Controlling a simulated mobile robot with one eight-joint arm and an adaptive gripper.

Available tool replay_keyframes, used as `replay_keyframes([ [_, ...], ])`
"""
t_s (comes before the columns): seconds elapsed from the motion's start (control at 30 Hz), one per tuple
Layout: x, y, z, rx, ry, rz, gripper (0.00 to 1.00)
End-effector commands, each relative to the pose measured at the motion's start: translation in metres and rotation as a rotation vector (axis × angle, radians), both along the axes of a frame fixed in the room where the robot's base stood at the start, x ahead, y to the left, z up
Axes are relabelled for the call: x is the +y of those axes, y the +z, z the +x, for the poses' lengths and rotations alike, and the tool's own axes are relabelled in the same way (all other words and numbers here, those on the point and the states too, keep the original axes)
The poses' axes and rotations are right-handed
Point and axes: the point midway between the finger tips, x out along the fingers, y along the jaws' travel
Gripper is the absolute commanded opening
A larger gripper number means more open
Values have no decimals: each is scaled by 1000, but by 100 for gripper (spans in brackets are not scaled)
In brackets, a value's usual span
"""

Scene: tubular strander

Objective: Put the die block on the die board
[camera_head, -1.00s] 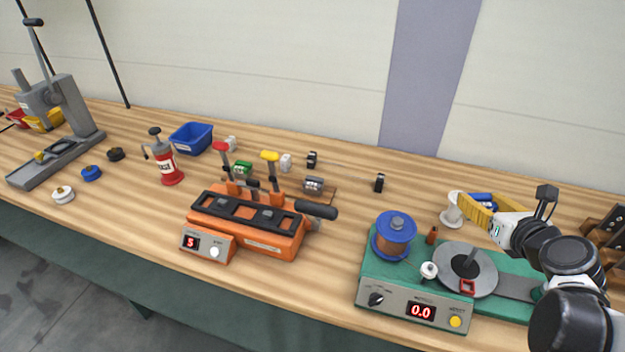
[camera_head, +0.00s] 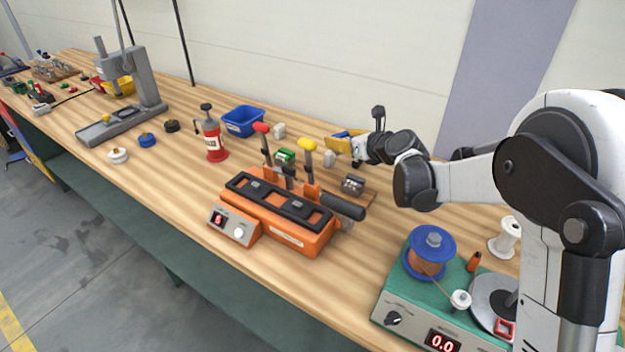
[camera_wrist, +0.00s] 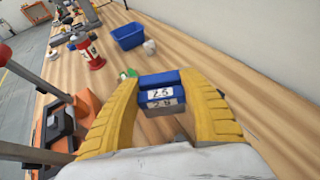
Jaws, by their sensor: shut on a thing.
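The die block (camera_wrist: 160,82) is blue on top, with white labels carrying dark numbers. My gripper (camera_wrist: 161,92) has yellow fingers on both sides of it and is shut on it. In the head view my gripper (camera_head: 345,142) is above the table, behind the orange machine, and mostly hides the block. I cannot tell for sure whether this is the die board.
The orange machine (camera_head: 290,239) has upright red and yellow levers close to my gripper. A blue bin (camera_head: 243,122) and a red bottle (camera_head: 214,140) stand to the left. The green winder (camera_head: 395,297) with a copper spool is at the front right. The wall runs behind the table.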

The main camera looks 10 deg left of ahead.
Motion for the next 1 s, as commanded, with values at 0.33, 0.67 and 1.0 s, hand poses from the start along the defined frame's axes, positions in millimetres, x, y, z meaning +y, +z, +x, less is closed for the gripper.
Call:
replay_keyframes([
  [0.33, 70, -21, 10, -1, 81, 1, 8],
  [0.67, 72, -69, 10, 0, 83, 1, 8],
  [1.0, 71, -116, 10, 0, 82, 1, 8],
])
